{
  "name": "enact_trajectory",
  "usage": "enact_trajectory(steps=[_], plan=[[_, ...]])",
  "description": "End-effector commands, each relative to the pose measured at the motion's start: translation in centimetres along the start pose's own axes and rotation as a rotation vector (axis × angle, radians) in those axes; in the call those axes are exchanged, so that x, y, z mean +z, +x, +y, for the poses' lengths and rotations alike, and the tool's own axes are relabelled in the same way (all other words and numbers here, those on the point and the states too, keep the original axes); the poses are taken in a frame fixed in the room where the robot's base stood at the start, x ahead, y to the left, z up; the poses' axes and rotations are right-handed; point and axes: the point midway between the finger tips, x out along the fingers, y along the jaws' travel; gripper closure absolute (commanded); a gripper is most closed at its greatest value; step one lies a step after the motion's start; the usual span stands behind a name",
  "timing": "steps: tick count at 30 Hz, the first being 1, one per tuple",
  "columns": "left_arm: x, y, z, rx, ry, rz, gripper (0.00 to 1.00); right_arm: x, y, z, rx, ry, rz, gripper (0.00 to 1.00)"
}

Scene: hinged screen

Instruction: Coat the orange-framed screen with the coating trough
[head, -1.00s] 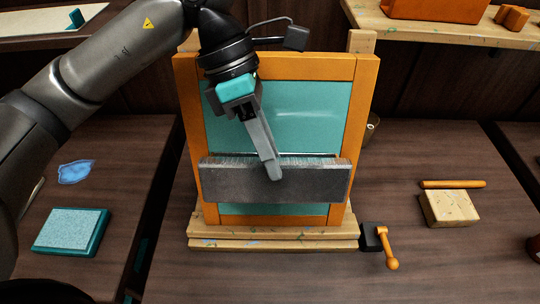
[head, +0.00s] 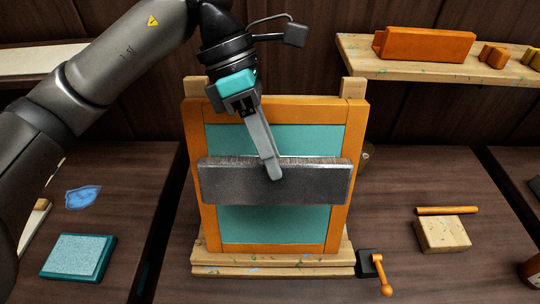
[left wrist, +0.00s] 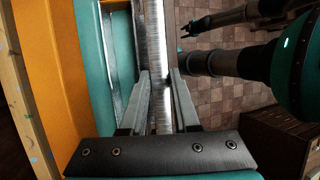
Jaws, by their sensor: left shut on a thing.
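The orange-framed screen (head: 355,135) stands upright in a wooden stand, its teal mesh (head: 315,140) facing me. The grey metal coating trough (head: 315,185) lies level across the screen, around mid-height, and spans nearly its full width. My left gripper (head: 272,172) is shut on the trough near its middle. In the left wrist view the two fingers (left wrist: 160,85) grip the trough's long body from both sides, beside the teal mesh. Whether the trough's edge touches the mesh is hidden. My right gripper (left wrist: 187,30) shows small and dark in the left wrist view; its jaws are unclear.
A black clamp with an orange handle (head: 382,275) sits at the stand's lower right. A wooden block (head: 442,236) and an orange rod (head: 447,211) lie right. A teal pad (head: 78,256) and a blue cloth (head: 83,197) lie left. A shelf (head: 395,60) holds orange objects.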

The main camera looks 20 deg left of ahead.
Motion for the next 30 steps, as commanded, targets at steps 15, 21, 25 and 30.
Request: enact_trajectory(steps=[15, 21, 25, 30], plan=[[0.5, -1.4, 0.0, 0.004, 0.0, -0.004, 1.0, -0.1, -0.8, 0.0, 0.0, 0.0, 0.0, 0.5], [0.5, -1.3, -0.9, 0.004, 0.002, -0.003, 1.0, -0.1, -0.8, 0.0, 0.0, 0.0, 0.0, 0.5], [0.5, -1.2, -1.9, 0.003, 0.003, -0.002, 1.0, -0.1, -0.9, 0.0, 0.0, 0.0, 0.0, 0.5], [0.5, -1.1, -3.3, 0.002, 0.002, -0.003, 1.0, -0.1, -0.9, 0.0, 0.0, 0.0, 0.0, 0.5]])
